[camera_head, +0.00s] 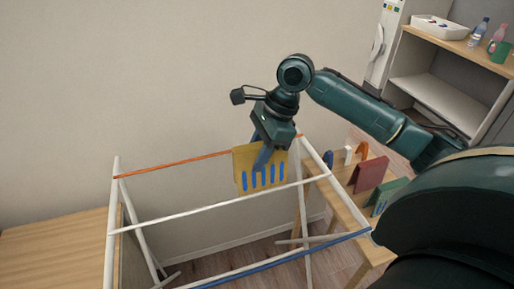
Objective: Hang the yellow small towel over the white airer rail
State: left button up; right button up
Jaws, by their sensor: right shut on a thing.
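The yellow small towel (243,168) has blue stripes near its lower edge. My right gripper (263,158) is shut on its upper part, and the towel hangs flat below the fingers. The white airer rail (180,216) runs across the middle of the airer, between an orange rail (180,163) at the back and a blue rail (285,259) at the front. My left gripper is out of view.
A wooden table (50,245) stands left of the airer. Right of it, a low wooden table (340,205) bears a red folded item (371,174), a green one (384,197) and smaller things. A shelf unit (425,95) at the upper right holds a white tray (438,28) and bottles.

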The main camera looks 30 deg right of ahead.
aim_at(257, 196)
jog(key=shift+f, duration=7.5)
jog(key=o, duration=1.1)
jog(key=v, duration=1.3)
jog(key=shift+r, duration=0.1)
